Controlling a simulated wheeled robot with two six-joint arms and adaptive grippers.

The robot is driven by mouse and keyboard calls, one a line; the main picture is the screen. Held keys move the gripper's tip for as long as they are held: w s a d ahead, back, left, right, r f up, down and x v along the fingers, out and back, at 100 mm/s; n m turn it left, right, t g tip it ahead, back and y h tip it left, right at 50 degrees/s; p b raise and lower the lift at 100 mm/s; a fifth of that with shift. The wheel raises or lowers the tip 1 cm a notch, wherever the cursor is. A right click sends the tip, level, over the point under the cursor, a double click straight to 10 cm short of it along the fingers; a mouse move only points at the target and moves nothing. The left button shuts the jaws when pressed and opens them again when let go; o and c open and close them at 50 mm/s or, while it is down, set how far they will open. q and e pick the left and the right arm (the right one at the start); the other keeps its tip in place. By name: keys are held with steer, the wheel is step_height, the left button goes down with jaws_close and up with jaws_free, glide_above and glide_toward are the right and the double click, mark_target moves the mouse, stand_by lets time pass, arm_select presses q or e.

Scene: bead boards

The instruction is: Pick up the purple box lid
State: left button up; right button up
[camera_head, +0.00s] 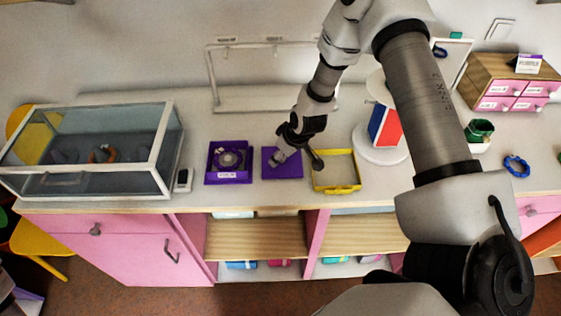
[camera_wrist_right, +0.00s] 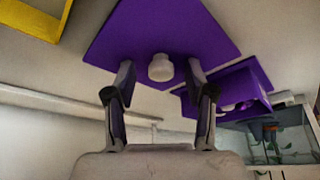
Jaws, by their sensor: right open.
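The purple box lid (camera_head: 287,170) lies flat on the counter between the purple box and a yellow tray. It also shows in the right wrist view (camera_wrist_right: 195,32), with a pale round knob (camera_wrist_right: 160,67) on it. My right gripper (camera_head: 298,158) is over the lid, partly covering it in the head view. In the right wrist view its two fingers (camera_wrist_right: 160,78) are spread, one on each side of the knob, with gaps showing. The purple box (camera_head: 229,178) stands open just left of the lid and has a white label and a round item inside.
A yellow tray (camera_head: 337,188) lies right of the lid. A round stand (camera_head: 380,154) with a red and blue piece is farther right. A glass case (camera_head: 85,188) fills the left end. The counter's front edge is close to the lid.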

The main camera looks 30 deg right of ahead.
steer(key=shift+s+r, duration=0.25)
steer(key=shift+s, duration=0.05)
steer(key=c, duration=0.5)
steer(key=shift+s, duration=0.1)
jaws_close()
steer(key=shift+r, duration=0.1)
